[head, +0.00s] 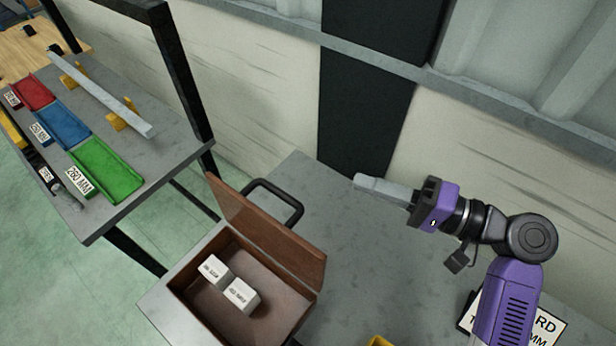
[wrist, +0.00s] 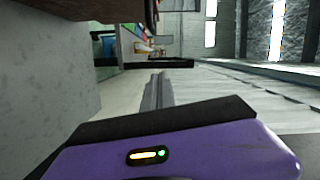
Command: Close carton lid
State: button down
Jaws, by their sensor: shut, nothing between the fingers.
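The brown carton (head: 275,297) stands on the grey worktop, low in the middle of the head view. Its lid (head: 268,230) is open, raised along the back edge. Two small white labelled blocks (head: 228,284) lie inside. My gripper (head: 362,182) is to the right of and behind the lid, apart from it, with its fingers pointing left and shut on nothing. In the wrist view the shut fingers (wrist: 157,90) point away from the camera. I cannot make out the carton or lid clearly there.
A black handle-shaped bar (head: 285,192) stands just behind the lid. A labelled card (head: 548,327) lies under my arm at right. A side table (head: 150,160) with red, blue and green trays is at left. The wall (head: 490,140) runs behind. Worktop between carton and gripper is clear.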

jog(key=a+f+b, duration=0.1)
jog(key=a+b, duration=0.1)
jog(key=a, duration=0.9)
jog(key=shift+w+a+f, duration=0.25)
jog(key=shift+w+a, duration=0.1)
jog(key=shift+a, duration=0.05)
